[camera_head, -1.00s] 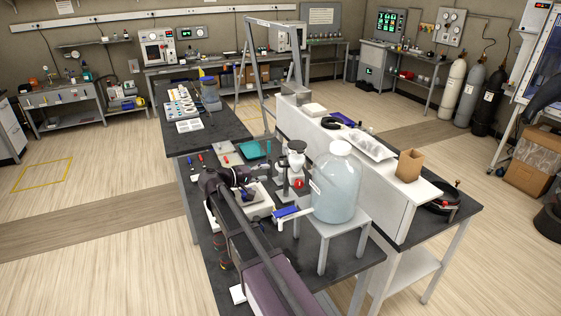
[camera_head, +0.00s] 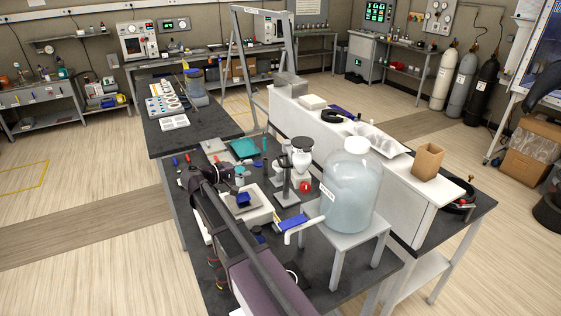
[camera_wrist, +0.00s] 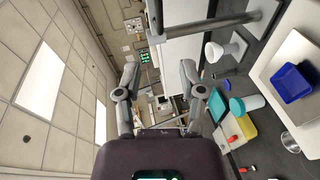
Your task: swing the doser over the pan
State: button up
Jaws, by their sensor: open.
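My gripper (camera_head: 236,172) is above the bench, left of the doser and behind the pan. Its fingers (camera_wrist: 160,74) are spread and nothing shows between them. I cannot tell whether it touches the doser.
A large clear carboy (camera_head: 350,195) stands on a grey stool right of the balance, its blue-handled spout (camera_head: 292,222) reaching towards it. A teal tray (camera_head: 244,148) lies behind the gripper. A white ledge (camera_head: 330,140) runs along the bench's right side.

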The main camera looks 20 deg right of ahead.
aim_at(280, 161)
jog(key=shift+r, duration=0.1)
jog(key=shift+d, duration=0.15)
jog(key=b+x, duration=0.2)
jog(key=x, duration=1.1)
jog(key=shift+w+d+f+b, duration=0.1)
jog(key=shift+d+f+b, duration=0.1)
jog(key=shift+d+b, duration=0.2)
grip_shut()
